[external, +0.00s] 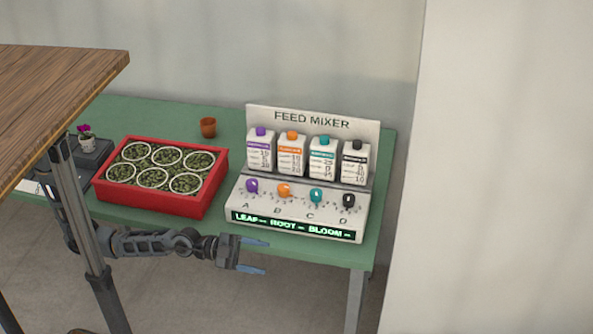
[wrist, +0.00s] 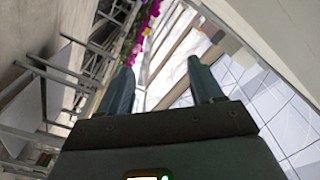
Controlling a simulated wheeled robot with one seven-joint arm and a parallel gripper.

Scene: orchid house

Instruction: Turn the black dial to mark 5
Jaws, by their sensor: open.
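The feed mixer (external: 300,222) is a pale panel at the right end of the green table in the external view. Its black dial (external: 348,200), labelled D, is the rightmost of the dials. The purple dial (external: 252,186), orange dial (external: 284,190) and teal dial (external: 316,195) are to its left. The marks around the black dial are too small to read. My gripper (external: 262,256) is open and empty, in front of the table and below the mixer's front edge, apart from the dials. In the wrist view my gripper (wrist: 163,88) shows two spread fingers; no dial appears there.
Bottles with coloured caps stand behind the dials. A red tray (external: 160,198) with several round pots is left of the mixer, above my arm. A terracotta pot (external: 208,127) stands behind it. A wooden top (external: 55,95) blocks the left. The table's right front edge (external: 362,268) is near the mixer.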

